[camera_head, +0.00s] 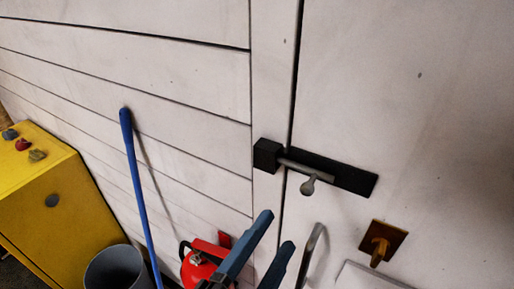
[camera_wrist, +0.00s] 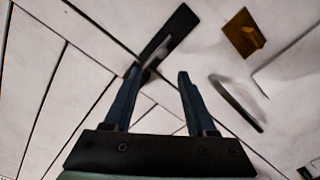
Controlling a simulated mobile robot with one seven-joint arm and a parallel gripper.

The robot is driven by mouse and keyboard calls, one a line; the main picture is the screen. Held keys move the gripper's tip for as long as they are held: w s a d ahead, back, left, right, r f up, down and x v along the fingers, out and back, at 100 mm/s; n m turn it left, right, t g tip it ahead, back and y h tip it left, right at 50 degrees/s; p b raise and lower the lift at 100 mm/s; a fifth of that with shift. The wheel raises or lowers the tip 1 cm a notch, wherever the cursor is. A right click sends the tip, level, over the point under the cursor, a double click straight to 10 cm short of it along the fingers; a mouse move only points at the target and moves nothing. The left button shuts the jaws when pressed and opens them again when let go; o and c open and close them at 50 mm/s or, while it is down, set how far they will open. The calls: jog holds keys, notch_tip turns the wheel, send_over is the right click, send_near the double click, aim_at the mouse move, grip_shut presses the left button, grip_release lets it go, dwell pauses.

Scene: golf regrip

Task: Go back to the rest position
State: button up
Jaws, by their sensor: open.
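My gripper (camera_head: 276,230) is at the bottom middle of the head view, its two dark blue-grey fingers pointing up toward the wall. In the wrist view my gripper (camera_wrist: 160,73) is open, with nothing between the fingers. A black slide bolt (camera_head: 352,178) with a grey rod and round knob (camera_head: 308,187) is on the white door, above the fingertips in the head view. The rod reaches across the door gap to a black block (camera_head: 267,155) on the frame. In the wrist view the bolt (camera_wrist: 176,28) lies beyond the fingertips; the left fingertip overlaps its lower end.
A curved metal handle (camera_head: 311,255) and a brass fitting (camera_head: 382,242) are on the door to the right. At left are a yellow cabinet (camera_head: 45,205), a grey bin (camera_head: 118,268), a blue pole (camera_head: 138,190) and a red extinguisher (camera_head: 198,268).

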jog(key=w+a+r+m+t+y, duration=0.1)
jog(key=w+r+m+t+y, duration=0.2)
jog(key=r+m, duration=0.4)
jog(key=w+a+r+m+t+y, duration=0.2)
jog(key=w+r+m+t, duration=0.15)
jog(key=r, duration=0.65)
jog(key=s+r+m+t+y, duration=0.2)
jog(key=r+m+t, duration=0.1)
jog(key=r, duration=0.5)
jog(key=s+r+m+t+y, duration=0.2)
jog(key=r+m, duration=0.3)
jog(key=r, duration=0.4)
jog(key=shift+s+a+t+y, duration=0.15)
jog(key=shift+s+t+y, duration=0.2)
jog(key=shift+t+y, duration=0.15)
